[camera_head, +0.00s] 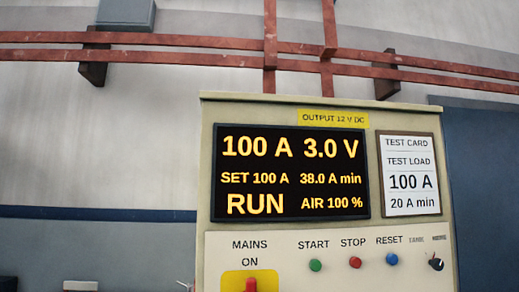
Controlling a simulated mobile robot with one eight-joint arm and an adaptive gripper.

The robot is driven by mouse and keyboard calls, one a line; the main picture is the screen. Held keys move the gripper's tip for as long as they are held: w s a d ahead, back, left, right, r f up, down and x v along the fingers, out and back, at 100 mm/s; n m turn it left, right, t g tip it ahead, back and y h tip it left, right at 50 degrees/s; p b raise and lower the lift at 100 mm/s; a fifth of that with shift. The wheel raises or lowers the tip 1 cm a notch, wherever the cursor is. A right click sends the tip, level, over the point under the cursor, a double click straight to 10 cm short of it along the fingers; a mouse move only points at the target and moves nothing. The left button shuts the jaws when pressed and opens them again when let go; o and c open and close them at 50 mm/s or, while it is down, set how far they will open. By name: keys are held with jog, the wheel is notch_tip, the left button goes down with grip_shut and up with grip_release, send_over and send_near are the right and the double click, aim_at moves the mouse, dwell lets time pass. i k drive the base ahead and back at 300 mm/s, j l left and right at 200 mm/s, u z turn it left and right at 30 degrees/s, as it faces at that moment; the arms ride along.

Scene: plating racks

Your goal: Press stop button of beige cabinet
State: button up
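The beige cabinet (205,150) stands right of centre in the head view, its lower part cut off by the picture's bottom edge. The red stop button (355,262) sits on its pale lower panel under the label STOP. A green start button (315,265) is to its left and a blue reset button (392,259) to its right. The dark display (290,190) above reads 100 A, 3.0 V, SET 100 A, 38.0 A min, RUN and AIR 100 %. My gripper is not in view.
A red mains switch (251,285) on a yellow plate is at the lower left of the panel, and a dark knob (436,262) at the right. A test card (410,175) is beside the display. Red bars (180,40) run along the wall above. A blue cabinet (485,190) stands right.

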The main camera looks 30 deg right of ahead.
aim_at(355, 262)
jog(key=l+z, duration=0.1)
jog(key=z, duration=0.35)
jog(key=i+z, duration=0.1)
jog(key=z, duration=0.8)
jog(key=i+l, duration=0.05)
jog(key=i, duration=0.05)
